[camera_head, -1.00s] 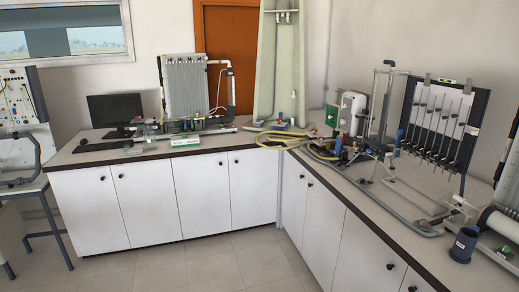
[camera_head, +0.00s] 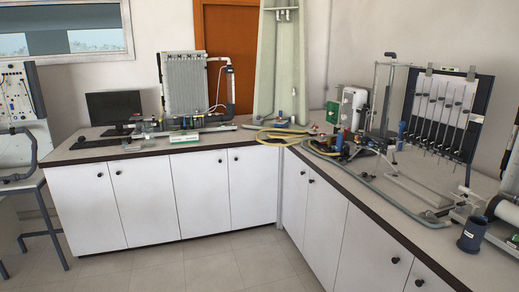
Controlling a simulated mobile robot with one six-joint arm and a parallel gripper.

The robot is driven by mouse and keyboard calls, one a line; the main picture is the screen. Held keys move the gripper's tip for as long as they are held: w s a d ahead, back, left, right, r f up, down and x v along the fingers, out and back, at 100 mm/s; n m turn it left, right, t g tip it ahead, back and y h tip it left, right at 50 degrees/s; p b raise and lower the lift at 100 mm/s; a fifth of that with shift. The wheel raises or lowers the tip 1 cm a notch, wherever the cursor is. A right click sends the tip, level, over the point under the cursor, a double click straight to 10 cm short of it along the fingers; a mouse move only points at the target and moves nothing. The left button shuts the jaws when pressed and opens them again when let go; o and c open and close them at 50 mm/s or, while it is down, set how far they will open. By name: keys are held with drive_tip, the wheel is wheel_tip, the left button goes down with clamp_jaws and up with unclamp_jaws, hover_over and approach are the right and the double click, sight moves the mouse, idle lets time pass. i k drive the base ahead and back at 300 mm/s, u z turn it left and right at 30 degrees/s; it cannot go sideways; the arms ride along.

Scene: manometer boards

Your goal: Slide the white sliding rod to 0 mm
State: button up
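Two manometer boards stand on the L-shaped counter. One is a dark-framed board with a white panel and several vertical tubes (camera_head: 437,107), upright on the right arm of the counter. The other is a grey board with close vertical tubes (camera_head: 185,84), at the back left. I cannot pick out the white sliding rod or any millimetre scale at this size. My gripper is not in view.
The counter (camera_head: 115,155) has a dark edge and white cabinets (camera_head: 200,195) below. Yellow hoses (camera_head: 280,134) lie at the inner corner. A dark blue cup (camera_head: 472,233) stands near the right front edge. A monitor (camera_head: 114,107) stands at left. The tiled floor (camera_head: 215,265) is clear.

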sight(462, 188)
drive_tip(key=z, duration=4.3)
drive_tip(key=i, duration=0.1)
drive_tip(key=u, duration=3.1)
